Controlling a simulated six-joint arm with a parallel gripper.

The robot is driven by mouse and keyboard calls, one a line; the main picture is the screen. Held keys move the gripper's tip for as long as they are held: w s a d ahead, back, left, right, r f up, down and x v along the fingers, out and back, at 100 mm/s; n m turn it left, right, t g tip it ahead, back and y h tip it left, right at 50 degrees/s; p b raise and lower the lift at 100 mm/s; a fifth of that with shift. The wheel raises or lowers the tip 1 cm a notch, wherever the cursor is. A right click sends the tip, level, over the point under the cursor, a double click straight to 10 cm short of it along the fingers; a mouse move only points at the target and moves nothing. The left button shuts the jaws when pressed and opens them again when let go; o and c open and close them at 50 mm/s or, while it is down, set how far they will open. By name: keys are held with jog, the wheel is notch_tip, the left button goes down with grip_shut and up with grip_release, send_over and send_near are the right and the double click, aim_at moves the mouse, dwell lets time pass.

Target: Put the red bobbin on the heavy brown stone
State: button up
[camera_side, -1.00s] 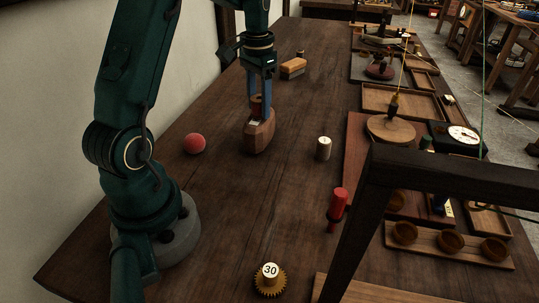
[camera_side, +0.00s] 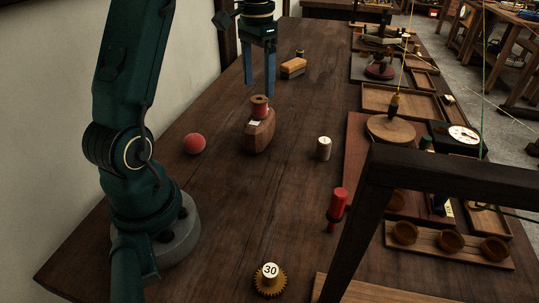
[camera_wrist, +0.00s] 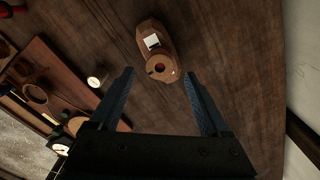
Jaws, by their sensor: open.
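The red bobbin (camera_side: 260,107) stands upright on top of the brown stone (camera_side: 257,134), near the middle of the table. In the wrist view the bobbin's round end (camera_wrist: 159,67) shows from above, resting on the stone (camera_wrist: 154,38) beside a small white label. My gripper (camera_side: 259,94) is open and empty. It is above and a little behind the bobbin, with blue fingers apart and clear of it. In the wrist view the fingers (camera_wrist: 158,75) spread to either side, with nothing between them.
A red ball (camera_side: 195,143) lies left of the stone, and a pale cylinder (camera_side: 323,148) stands to its right. A red cylinder (camera_side: 339,202) and a brass gear weight (camera_side: 269,279) are nearer. A wooden block (camera_side: 293,68) lies behind. A dark frame (camera_side: 450,175) crosses the right foreground.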

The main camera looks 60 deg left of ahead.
jog(key=d+r+t, duration=0.1)
jog(key=d+r, duration=0.4)
jog(key=r, duration=0.3)
jog(key=s+d+f+m+t, duration=0.1)
jog(key=s+d+f+t, duration=0.3)
jog(key=s+d, duration=0.8)
notch_tip(320, 180, down, 2)
jog(key=shift+s+d+f+m+t, duration=0.15)
jog(key=shift+s+d+m+t, duration=0.2)
jog(key=shift+d, duration=0.8)
